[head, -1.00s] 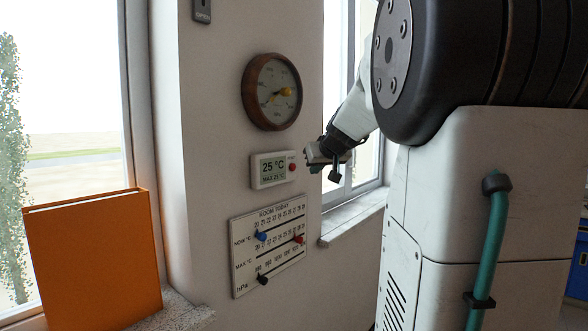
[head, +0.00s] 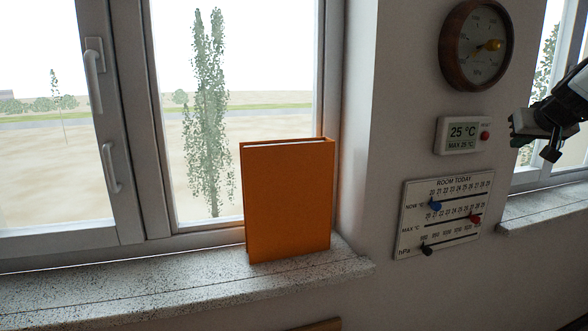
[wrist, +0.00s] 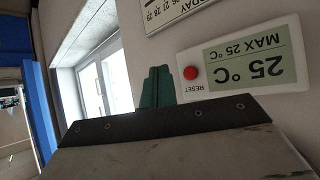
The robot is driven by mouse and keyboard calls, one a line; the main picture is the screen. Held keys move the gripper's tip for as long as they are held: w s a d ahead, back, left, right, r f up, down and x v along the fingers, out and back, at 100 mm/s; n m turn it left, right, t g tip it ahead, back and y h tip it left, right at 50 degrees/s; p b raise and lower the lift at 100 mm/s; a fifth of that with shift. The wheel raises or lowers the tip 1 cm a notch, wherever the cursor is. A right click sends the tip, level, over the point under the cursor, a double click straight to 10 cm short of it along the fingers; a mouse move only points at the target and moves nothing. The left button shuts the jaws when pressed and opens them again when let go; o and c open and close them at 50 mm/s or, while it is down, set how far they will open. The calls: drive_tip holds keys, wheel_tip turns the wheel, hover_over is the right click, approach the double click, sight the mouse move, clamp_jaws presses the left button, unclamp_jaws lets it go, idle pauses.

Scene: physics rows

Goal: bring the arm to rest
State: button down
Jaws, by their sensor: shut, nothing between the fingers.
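My gripper (head: 516,128) shows at the right edge of the head view, in front of the wall and right of the digital thermometer (head: 462,135). In the wrist view its green fingers (wrist: 157,87) are together with nothing between them. The thermometer also shows in the wrist view (wrist: 245,62), upside down, reading 25 °C and MAX 25 °C, with a red reset button (wrist: 190,73). The fingers appear close beside it; I cannot tell the exact gap to the wall. Most of my arm is out of the head view.
A round wooden dial (head: 476,45) hangs above the thermometer. A ROOM TODAY board (head: 445,215) with blue, red and black sliders hangs below. An orange book (head: 287,200) stands on the stone sill (head: 180,275) by the window. Another sill (head: 545,205) lies at right.

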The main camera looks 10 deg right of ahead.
drive_tip(key=s+a+f+g+y, duration=0.2)
drive_tip(key=s+a+f, duration=0.3)
drive_tip(key=a, duration=0.4)
drive_tip(key=s+a+f+g+y, duration=0.3)
drive_tip(key=a+f, duration=0.4)
drive_tip(key=a, duration=0.2)
drive_tip(key=s+a+f+n+g, duration=0.1)
drive_tip(key=s+a+f+n, duration=0.1)
drive_tip(key=s+a, duration=0.6)
drive_tip(key=s+a+f+n+g, duration=0.2)
drive_tip(key=s+a, duration=0.6)
drive_tip(key=a, duration=0.4)
wheel_tip(320, 180, down, 2)
drive_tip(key=shift+f+n+g, duration=0.2)
drive_tip(key=shift+n+g, duration=0.1)
drive_tip(key=shift+n, duration=0.3)
drive_tip(key=shift+s+a, duration=0.1)
